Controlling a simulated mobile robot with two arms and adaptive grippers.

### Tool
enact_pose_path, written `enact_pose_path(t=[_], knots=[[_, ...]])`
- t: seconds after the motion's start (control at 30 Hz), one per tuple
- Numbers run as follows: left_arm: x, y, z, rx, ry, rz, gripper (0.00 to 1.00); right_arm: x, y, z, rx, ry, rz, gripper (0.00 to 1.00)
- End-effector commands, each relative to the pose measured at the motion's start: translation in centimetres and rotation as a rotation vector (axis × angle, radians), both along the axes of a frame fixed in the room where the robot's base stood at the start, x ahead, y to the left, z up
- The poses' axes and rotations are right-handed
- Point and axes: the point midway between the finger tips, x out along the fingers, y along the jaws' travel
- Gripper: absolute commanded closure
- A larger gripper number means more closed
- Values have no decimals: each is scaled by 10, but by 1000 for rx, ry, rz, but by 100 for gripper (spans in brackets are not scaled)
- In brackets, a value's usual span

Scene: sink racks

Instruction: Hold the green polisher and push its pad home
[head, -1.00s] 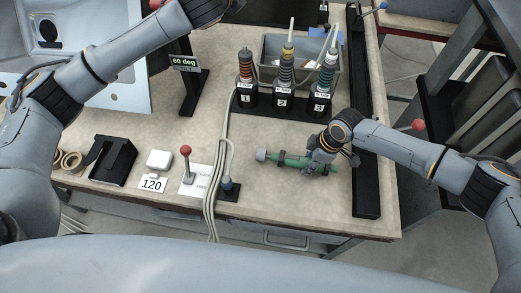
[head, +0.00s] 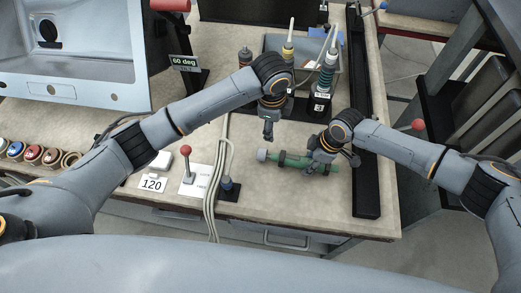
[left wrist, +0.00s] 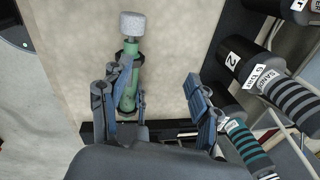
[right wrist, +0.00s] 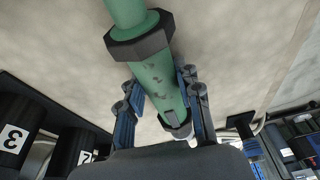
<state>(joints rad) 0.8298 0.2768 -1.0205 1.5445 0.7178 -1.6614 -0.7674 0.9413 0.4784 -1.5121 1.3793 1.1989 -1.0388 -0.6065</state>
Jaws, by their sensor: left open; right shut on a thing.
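The green polisher (head: 291,161) lies along the bench with dark collars on its body and a grey pad (head: 262,154) on its left end. My right gripper (head: 326,152) is shut on its right part; the right wrist view shows the green body (right wrist: 152,72) between the fingers. My left gripper (head: 268,134) is open and empty, above the bench just behind the pad end. In the left wrist view the pad (left wrist: 132,24) is at the top, beyond the open fingers (left wrist: 155,92). I cannot tell how fully the pad is seated.
Numbered black holders with tools stand behind, one marked 3 (head: 319,103); my left arm partly covers the others. A grey bin (head: 340,83) is at the back. Cables (head: 212,190), a red-knobbed lever (head: 186,165) and a black rail (head: 366,190) flank the polisher.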

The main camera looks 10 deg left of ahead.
Motion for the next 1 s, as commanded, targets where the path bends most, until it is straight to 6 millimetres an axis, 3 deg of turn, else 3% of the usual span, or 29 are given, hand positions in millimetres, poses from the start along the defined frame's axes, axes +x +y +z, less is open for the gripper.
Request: enact_pose_path(t=[0.1, 0.23, 0.43, 1.0], knots=[[-18, 18, -16, 16, 105, 67, 38, -1, 2, 0, 3, 1, 1, 94], [-28, 27, -23, 25, 161, 102, 38, -1, 2, 0, 4, 0, 2, 94], [-30, 28, -39, 27, 174, 109, 38, -1, 2, 0, 4, 0, 2, 94], [-29, 27, -114, 26, 170, 106, 38, -1, 3, 0, 5, 1, 2, 94]])
